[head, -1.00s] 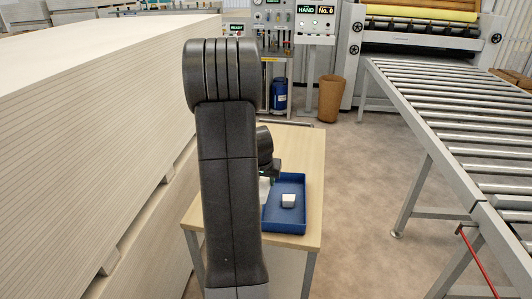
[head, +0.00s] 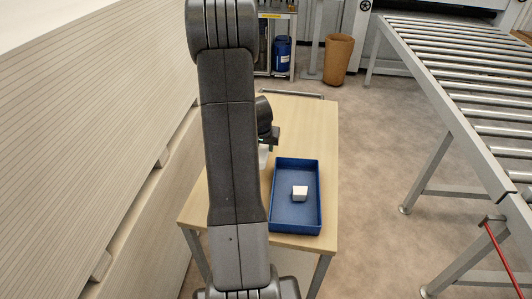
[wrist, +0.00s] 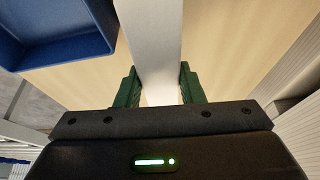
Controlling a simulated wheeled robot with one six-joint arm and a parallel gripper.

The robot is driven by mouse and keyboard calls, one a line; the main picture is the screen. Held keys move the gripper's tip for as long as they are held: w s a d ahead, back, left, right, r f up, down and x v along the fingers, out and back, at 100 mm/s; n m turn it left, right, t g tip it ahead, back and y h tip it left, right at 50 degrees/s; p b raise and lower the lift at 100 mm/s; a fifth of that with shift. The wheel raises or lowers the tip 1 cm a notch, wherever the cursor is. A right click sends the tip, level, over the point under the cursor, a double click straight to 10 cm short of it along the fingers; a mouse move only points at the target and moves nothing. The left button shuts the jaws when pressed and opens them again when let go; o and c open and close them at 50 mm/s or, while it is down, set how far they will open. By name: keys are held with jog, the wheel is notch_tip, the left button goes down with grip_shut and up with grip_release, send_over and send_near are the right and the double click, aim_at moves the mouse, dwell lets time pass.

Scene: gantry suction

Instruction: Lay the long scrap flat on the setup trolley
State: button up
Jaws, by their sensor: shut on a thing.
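The long scrap (wrist: 152,45) is a pale grey-white strip. In the wrist view it runs from the top edge down between the green fingers of my gripper (wrist: 158,90), which is shut on it. A small pale part of the scrap (head: 264,157) shows in the head view beside my arm; the rest is hidden. The setup trolley (head: 318,125) has a light wooden top, which also shows under the scrap in the wrist view (wrist: 225,50). I cannot tell whether the scrap touches it. My gripper is over the trolley, left of the blue tray, mostly hidden by my arm.
A blue tray (head: 275,212) with a white block (head: 299,193) takes up the trolley's right side. A tall stack of pale boards (head: 90,120) stands close on the left. A roller conveyor (head: 455,95) is on the right, with open floor between. A brown bin (head: 338,60) stands behind.

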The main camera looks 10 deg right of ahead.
jog(key=shift+f, duration=2.25)
jog(key=shift+b, duration=0.3)
jog(key=shift+f, duration=0.2)
jog(key=o, duration=0.8)
jog(key=shift+r, duration=0.1)
jog(key=shift+r, duration=0.25)
jog(key=v, duration=1.1)
jog(key=shift+s+r, duration=0.2)
jog(key=shift+r, duration=0.1)
